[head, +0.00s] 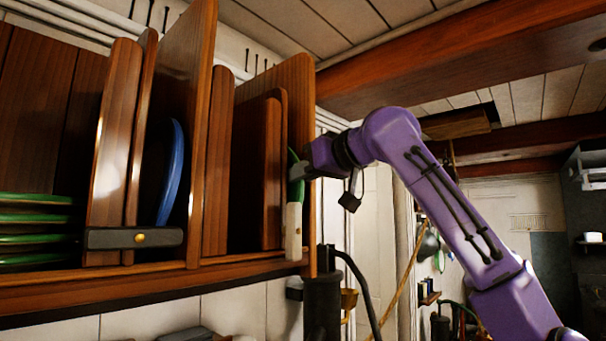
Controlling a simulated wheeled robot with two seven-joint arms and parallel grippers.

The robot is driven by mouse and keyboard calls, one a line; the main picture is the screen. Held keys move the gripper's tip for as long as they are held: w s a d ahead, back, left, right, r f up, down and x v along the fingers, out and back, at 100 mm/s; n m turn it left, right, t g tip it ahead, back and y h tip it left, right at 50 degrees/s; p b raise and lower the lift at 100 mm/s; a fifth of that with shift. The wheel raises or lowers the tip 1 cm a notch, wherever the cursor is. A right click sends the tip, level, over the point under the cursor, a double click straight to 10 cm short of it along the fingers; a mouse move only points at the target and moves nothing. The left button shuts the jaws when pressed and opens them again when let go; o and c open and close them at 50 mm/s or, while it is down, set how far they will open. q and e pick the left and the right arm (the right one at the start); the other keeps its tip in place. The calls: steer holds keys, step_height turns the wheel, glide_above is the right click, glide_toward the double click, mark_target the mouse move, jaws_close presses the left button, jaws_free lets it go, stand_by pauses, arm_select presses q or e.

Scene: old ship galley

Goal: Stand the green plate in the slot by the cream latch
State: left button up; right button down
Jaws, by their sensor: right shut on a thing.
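The green plate (292,158) shows only as a thin upright edge at the rack's right-hand slot, beside the end panel. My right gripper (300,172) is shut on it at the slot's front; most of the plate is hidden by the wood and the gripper. The cream latch (293,232) stands upright just below the gripper, at the front of that slot. I cannot tell whether the plate touches the slot's bottom. My left gripper is not in view.
A blue plate (172,172) stands in a slot further left, with a dark latch (134,238) lying level across its front. Several green plates (36,240) lie stacked at the far left. Wooden dividers (218,160) and the end panel (309,120) bound the slots.

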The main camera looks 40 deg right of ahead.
steer(key=shift+s, duration=0.1)
stand_by(0.3)
steer(key=c, duration=1.3)
jaws_free()
steer(key=shift+o, duration=0.9)
steer(key=shift+d, duration=0.1)
steer(key=shift+o, duration=1.3)
steer(key=shift+f, duration=0.1)
steer(key=shift+s, duration=0.3)
steer(key=shift+s+b, duration=0.2)
steer(key=shift+b, duration=0.1)
